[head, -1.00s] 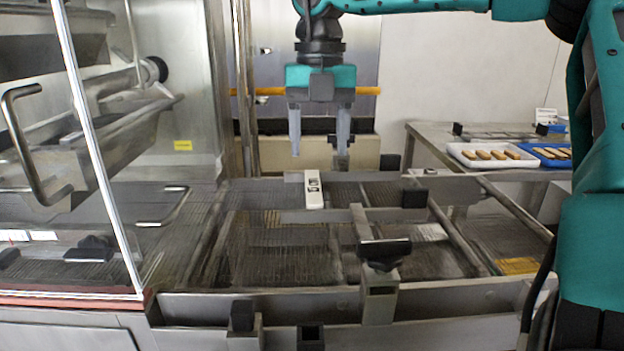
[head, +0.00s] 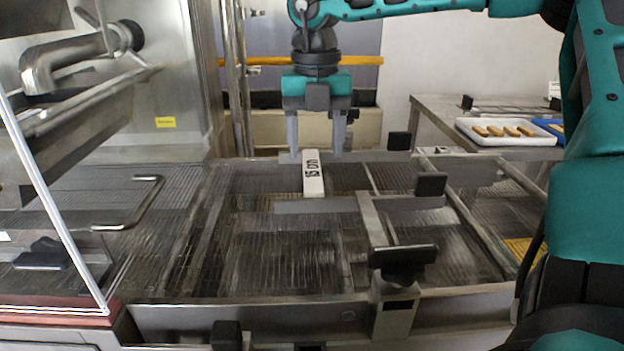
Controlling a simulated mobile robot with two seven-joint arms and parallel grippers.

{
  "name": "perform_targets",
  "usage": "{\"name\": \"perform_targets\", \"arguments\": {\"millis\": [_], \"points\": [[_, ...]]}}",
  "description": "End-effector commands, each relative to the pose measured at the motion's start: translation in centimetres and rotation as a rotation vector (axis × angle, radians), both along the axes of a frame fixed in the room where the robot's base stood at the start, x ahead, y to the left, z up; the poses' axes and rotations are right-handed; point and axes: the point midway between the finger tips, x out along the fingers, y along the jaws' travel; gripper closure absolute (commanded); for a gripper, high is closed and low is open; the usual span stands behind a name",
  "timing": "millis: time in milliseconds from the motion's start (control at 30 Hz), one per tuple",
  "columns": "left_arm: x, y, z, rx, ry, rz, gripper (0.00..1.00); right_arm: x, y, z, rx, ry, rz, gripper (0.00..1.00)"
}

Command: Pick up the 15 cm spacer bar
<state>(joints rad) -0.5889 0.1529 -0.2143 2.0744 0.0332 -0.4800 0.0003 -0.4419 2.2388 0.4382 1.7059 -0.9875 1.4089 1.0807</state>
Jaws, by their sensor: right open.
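The 15 cm spacer bar (head: 313,174) is a white bar with dark markings on its upper face. It lies over the mesh belt, pointing away from me, with its near end by a grey metal crossbar (head: 300,206). My right gripper (head: 315,152) comes down from above at the far end of the bar. Its two grey fingers are open and point down, one to each side of the bar in the picture. I cannot tell whether they touch it. My left gripper is not in view.
A metal bracket with a black knob (head: 402,257) stands in front on the right. A glass guard (head: 55,215) and steel machine housing are on the left. A white tray of biscuits (head: 508,138) sits on the side table at the right. Open mesh (head: 285,262) lies in front.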

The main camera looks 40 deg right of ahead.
Motion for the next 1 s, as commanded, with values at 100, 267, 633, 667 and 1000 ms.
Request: {"name": "perform_targets", "arguments": {"millis": [100, 267, 633, 667, 1000], "points": [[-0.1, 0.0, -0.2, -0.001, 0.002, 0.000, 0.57, 0.0, 0.0, -0.8, 0.000, 0.001, 0.002, 0.38], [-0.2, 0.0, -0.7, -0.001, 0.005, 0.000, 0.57, 0.2, 0.3, -3.0, 0.002, 0.004, 0.001, 0.38], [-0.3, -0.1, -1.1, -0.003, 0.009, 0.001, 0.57, 0.3, 0.4, -5.7, -0.001, -0.001, 0.001, 0.38], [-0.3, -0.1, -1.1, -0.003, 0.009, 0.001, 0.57, 0.3, 0.4, -5.7, -0.001, -0.001, 0.001, 0.38], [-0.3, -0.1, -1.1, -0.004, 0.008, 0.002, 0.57, 0.3, 0.4, -5.7, 0.000, 0.000, 0.001, 0.62]]}}
